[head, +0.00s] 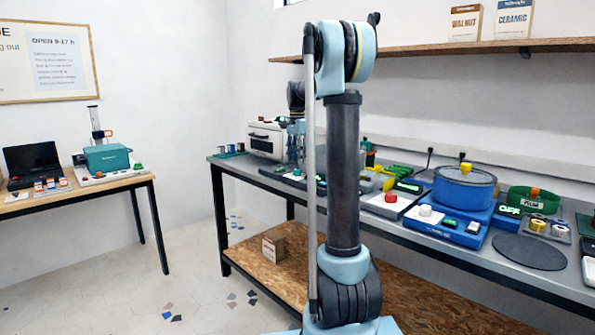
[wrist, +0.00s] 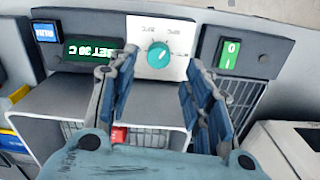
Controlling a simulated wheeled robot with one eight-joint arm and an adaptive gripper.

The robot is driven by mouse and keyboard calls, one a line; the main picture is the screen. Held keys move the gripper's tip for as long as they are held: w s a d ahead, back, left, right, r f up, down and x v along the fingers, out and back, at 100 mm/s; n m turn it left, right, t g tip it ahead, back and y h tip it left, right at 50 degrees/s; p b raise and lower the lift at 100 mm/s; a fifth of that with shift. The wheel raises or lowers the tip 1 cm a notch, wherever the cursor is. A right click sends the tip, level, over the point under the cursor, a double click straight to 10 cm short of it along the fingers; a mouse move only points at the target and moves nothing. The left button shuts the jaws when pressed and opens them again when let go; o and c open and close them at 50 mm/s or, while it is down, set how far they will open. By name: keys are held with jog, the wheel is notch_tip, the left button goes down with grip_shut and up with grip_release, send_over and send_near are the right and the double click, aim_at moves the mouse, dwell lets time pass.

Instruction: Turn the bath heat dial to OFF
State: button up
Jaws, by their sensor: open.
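A round teal dial (wrist: 159,54) sits on a white panel (wrist: 145,28) in the upper middle of the wrist view, with small markings around it too blurred to read. I cannot tell for certain that this is the bath heat dial. My gripper (wrist: 160,75) is open and empty, its blue-padded fingers on either side of the dial in the picture and apart from it. In the head view my gripper (head: 296,152) is beyond my arm, above the far end of the bench, partly hidden.
A green switch (wrist: 229,54) and a blue button (wrist: 46,32) flank the dial. In the head view a blue tub (head: 463,187), a white knob (head: 425,210) and an "OFF" display (head: 508,210) stand farther right on the grey bench. A white oven-like box (head: 266,141) stands at the far end.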

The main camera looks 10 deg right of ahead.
aim_at(297, 172)
jog(key=shift+f, duration=2.65)
jog(key=c, duration=1.1)
